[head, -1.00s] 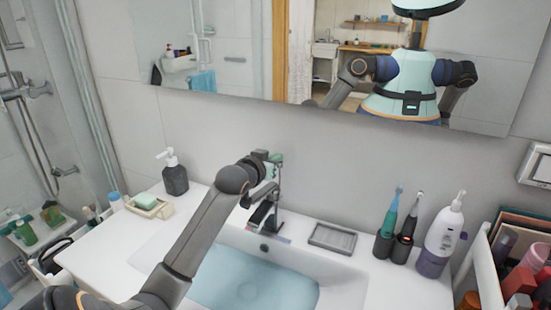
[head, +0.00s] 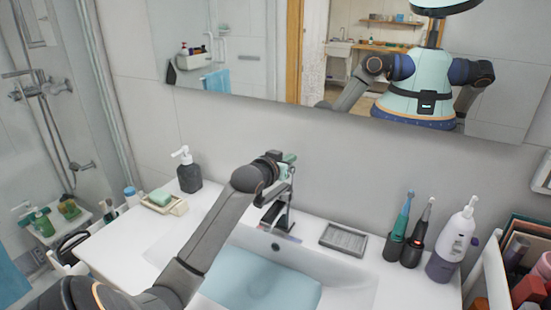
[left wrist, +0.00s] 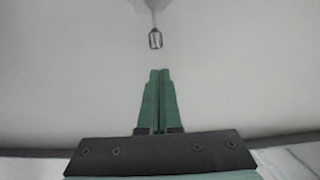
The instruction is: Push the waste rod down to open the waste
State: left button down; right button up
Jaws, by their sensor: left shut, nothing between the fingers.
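The dark tap (head: 279,212) stands at the back of the white sink. My left gripper (head: 290,163) is just above the tap's top, coming in from the left. In the left wrist view its two green fingers (left wrist: 158,76) are together, with nothing between them. Ahead of the fingertips, apart from them, a small metallic knob on a thin stem (left wrist: 155,39) shows against a pale surface. It may be the waste rod, but I cannot be sure. In the head view I cannot make out the rod. The basin (head: 262,285) looks pale blue inside. My right gripper is not in view.
A dark soap dispenser (head: 189,174) and a soap dish (head: 164,204) stand left of the tap. A grey tray (head: 343,240), two toothbrushes in holders (head: 404,240) and a white-purple bottle (head: 453,245) stand right. The wall mirror (head: 240,60) is above.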

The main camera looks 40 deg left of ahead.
pick_arm(q)
jog(key=v, duration=0.3)
jog(key=r+b+v, duration=0.1)
jog(key=v, duration=0.5)
jog(key=shift+r, duration=0.35)
jog(key=shift+s+d+r, duration=0.2)
jog(key=shift+s, duration=0.4)
jog(key=shift+f, duration=0.1)
